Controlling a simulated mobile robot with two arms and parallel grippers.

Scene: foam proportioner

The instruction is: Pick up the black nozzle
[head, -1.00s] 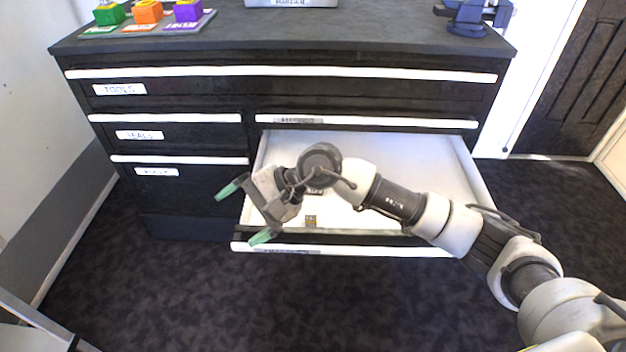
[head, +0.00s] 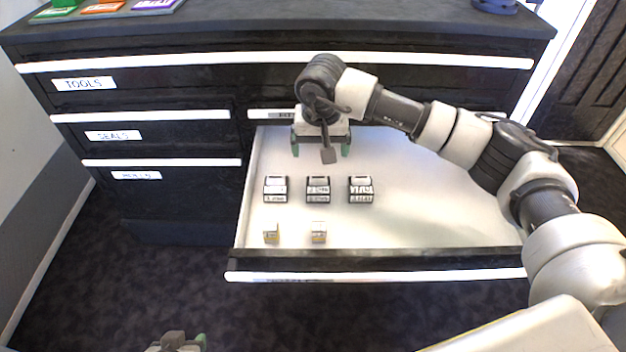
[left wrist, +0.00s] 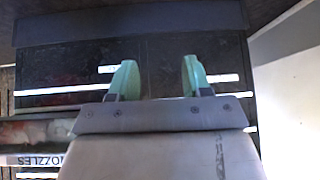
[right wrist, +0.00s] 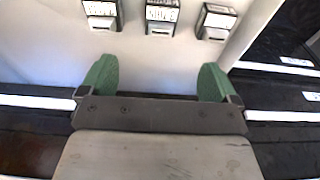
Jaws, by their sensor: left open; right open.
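I cannot make out a separate black nozzle. Three small black blocks with white labels, left (head: 275,190), middle (head: 317,190) and right (head: 360,190), stand in a row in the open white drawer (head: 440,215). They also show along the top of the right wrist view, the middle one at its top centre (right wrist: 161,14). My right gripper (head: 321,151) is open and empty, pointing down over the back of the drawer, behind the blocks. My left gripper (head: 178,344) is open, low in front of the cabinet, partly cut off by the bottom edge.
Two small yellowish pieces, left (head: 271,233) and right (head: 319,232), lie near the drawer's front wall (head: 380,262). The drawer's right side is bare. The cabinet's closed drawers (head: 150,145) are at the left.

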